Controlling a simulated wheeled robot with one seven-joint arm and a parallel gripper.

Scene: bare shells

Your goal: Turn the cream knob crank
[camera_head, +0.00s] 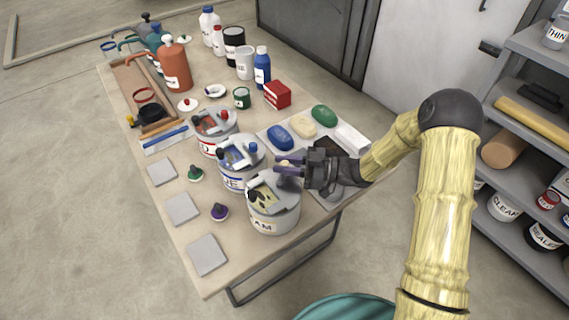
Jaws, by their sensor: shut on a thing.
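The cream can (278,216), its label partly readable as "AM", stands near the table's front right edge. Its lid carries a crank mechanism (264,192) with cream paint showing. My gripper (284,168) reaches in from the right over the can's far right rim. Its fingers are shut at the cream crank's knob, which they mostly hide. A grey part (289,183) shows just below the fingers.
The blue can (236,177) and red can (212,145), with similar cranks, stand close behind. Purple (219,212) and green (195,174) knobbed pieces lie left. A tray with coloured oval pieces (325,116) is behind my gripper. A shelf (521,205) stands right.

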